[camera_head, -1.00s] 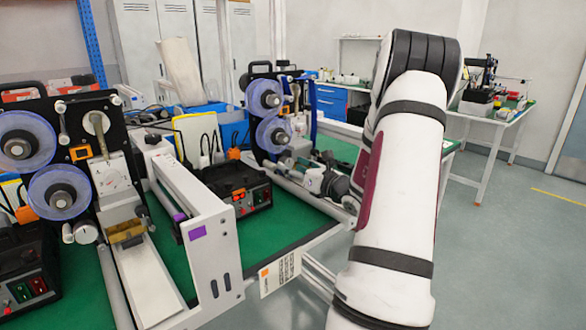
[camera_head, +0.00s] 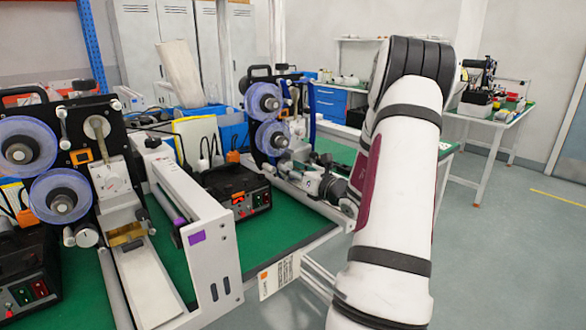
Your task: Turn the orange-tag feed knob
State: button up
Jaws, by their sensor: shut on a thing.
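The far coder (camera_head: 264,100), with two blue-violet reels, stands at the middle back. A white card with an orange square (camera_head: 279,275) hangs at the front edge of the green bench. My gripper (camera_head: 296,168) is low at the right side of the far coder, below its lower reel. It is shut on a small part there, which I take to be the feed knob. The knob is hidden by the fingers, so its turn angle does not show. My white arm reaches in from the right.
A near coder (camera_head: 62,160) with a silver knob (camera_head: 87,235) stands at the left. A white bracket with a purple tag (camera_head: 198,238) and a black control box (camera_head: 236,190) stand between the coders. The floor at right is clear.

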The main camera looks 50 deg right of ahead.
jog(key=m+p, duration=0.6)
jog(key=shift+s+d+r+m+p, duration=0.1)
jog(key=shift+s+m+p, duration=0.05)
jog(key=shift+m+p, duration=1.95)
jog(key=shift+m, duration=0.6)
jog(key=shift+f, duration=0.2)
jog(key=o, duration=1.2)
jog(key=shift+c, duration=0.2)
